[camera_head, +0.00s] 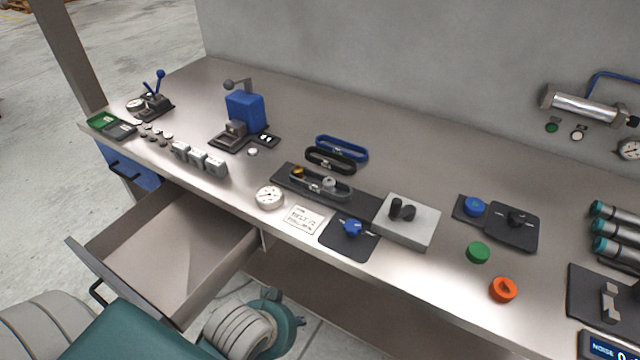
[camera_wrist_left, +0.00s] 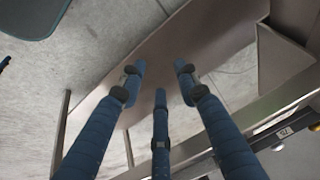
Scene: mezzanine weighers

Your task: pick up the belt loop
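Two loose belt loops lie side by side on the bench: a blue loop (camera_head: 341,148) and a black loop (camera_head: 330,160) just in front of it. A third, grey loop (camera_head: 320,184) runs around two wheels on a dark plate (camera_head: 362,202). The task does not say which loop is meant. My left gripper (camera_wrist_left: 160,78) shows in the left wrist view with its three fingers spread and nothing between them. In the head view only my left arm shows, low in front of the bench and well away from the loops. My right gripper is out of view.
An open, empty drawer (camera_head: 170,250) juts out at the front left. A blue press (camera_head: 245,110) stands left of the loops. A white dial (camera_head: 269,197), a label card (camera_head: 303,219) and a grey block (camera_head: 408,222) lie nearby. The bench behind the loops is clear to the wall.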

